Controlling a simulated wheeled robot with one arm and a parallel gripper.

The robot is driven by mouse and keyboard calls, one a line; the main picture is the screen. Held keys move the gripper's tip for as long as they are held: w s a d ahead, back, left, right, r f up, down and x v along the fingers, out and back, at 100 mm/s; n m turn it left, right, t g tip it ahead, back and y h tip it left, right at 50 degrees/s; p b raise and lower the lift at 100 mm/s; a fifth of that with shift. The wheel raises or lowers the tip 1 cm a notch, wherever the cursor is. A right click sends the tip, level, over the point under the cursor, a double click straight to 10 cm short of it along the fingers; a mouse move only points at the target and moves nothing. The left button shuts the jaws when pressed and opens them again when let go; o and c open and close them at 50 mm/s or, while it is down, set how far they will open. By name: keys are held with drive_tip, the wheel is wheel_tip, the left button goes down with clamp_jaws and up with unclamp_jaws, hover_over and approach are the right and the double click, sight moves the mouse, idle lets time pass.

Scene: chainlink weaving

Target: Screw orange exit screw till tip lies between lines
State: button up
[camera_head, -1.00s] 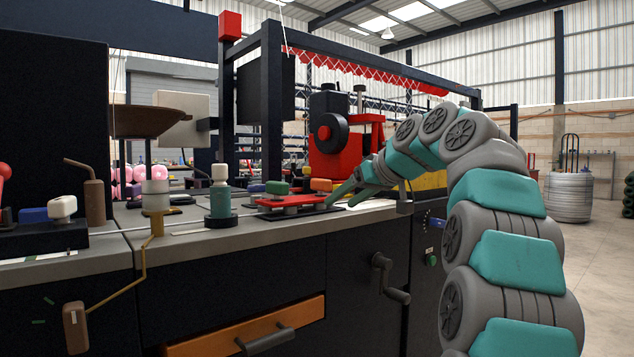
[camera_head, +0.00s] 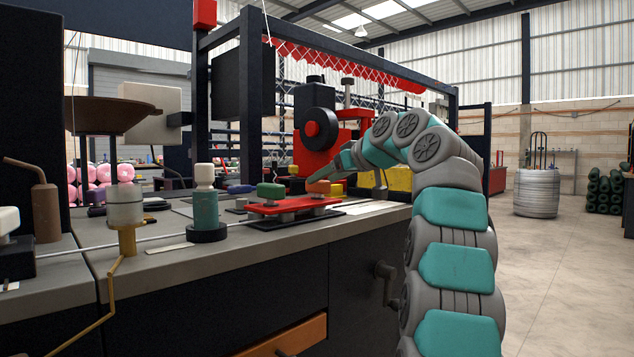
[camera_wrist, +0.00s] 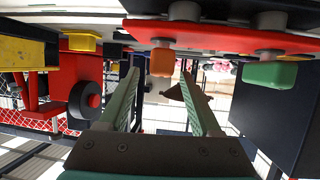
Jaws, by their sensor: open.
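The orange screw knob (camera_head: 318,187) sits at the right end of a red plate (camera_head: 290,206) on the workbench. In the wrist view, turned upside down, the orange knob (camera_wrist: 162,62) appears between my gripper's two spread fingertips. My gripper (camera_head: 322,174) is open, with its fingertips close above the orange knob in the head view. I cannot tell whether they touch it. A green knob (camera_head: 270,190) stands at the plate's left; it also shows in the wrist view (camera_wrist: 270,75). The screw's tip and the lines are not discernible.
A teal post with a white top (camera_head: 205,208) stands left of the plate. A red machine with a black wheel (camera_head: 320,129) rises behind it, with yellow blocks (camera_head: 398,178) to its right. A crank handle (camera_head: 386,280) sticks out from the bench front.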

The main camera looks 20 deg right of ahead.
drive_tip(key=shift+x, duration=1.75)
clamp_jaws()
